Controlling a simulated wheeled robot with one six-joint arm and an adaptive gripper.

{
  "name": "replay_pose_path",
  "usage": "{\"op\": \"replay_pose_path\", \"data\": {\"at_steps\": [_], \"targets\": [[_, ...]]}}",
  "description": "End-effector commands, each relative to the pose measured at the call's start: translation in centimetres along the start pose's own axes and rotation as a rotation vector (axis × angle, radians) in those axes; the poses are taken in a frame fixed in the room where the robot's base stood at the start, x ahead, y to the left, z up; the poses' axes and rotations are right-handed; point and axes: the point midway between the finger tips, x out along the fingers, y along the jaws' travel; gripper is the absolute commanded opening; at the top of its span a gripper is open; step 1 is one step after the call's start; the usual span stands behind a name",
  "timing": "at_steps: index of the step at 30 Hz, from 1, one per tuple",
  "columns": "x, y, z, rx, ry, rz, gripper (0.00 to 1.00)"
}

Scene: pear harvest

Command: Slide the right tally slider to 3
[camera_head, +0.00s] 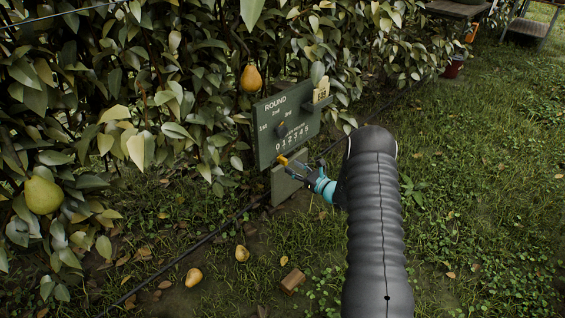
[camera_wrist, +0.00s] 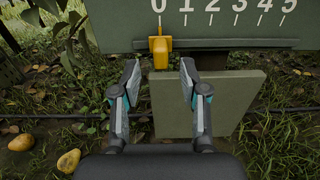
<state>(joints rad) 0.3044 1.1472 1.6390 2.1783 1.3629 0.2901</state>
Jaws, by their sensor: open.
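The dark green board (camera_head: 265,137) stands against the hedge, marked ROUND with a dial, and a row of numbers 0 to 5 along its lower part. A yellow slider (camera_head: 283,160) sits at the board's lower edge. In the wrist view the yellow slider (camera_wrist: 160,50) is straight below the 0. No second slider shows. My gripper (camera_head: 303,168) is open in front of the board's lower edge. In the wrist view its fingertips (camera_wrist: 160,72) are either side of the slider, with gaps on both sides; I cannot tell whether they reach its depth.
A plain greenish panel (camera_wrist: 232,103) stands below the board, close to my right finger. A yellow card (camera_head: 322,90) sits in a holder at the board's top right. Leafy branches crowd the board's left.

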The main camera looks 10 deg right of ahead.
Motion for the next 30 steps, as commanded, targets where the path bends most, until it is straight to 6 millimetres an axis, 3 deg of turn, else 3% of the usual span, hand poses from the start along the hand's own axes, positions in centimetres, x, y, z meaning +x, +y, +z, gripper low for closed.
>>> {"op": "replay_pose_path", "data": {"at_steps": [3, 9, 23, 28, 30], "targets": [[2.2, 0.1, -0.1, -0.002, 0.000, 0.003, 0.44], [4.7, 0.0, 0.0, -0.002, 0.000, 0.001, 0.44], [5.7, 0.0, -0.1, 0.000, 0.001, -0.001, 0.44], [5.7, 0.0, 0.0, 0.000, 0.001, 0.000, 0.01], [5.7, 0.0, 0.0, 0.000, 0.001, 0.000, 0.00]]}}
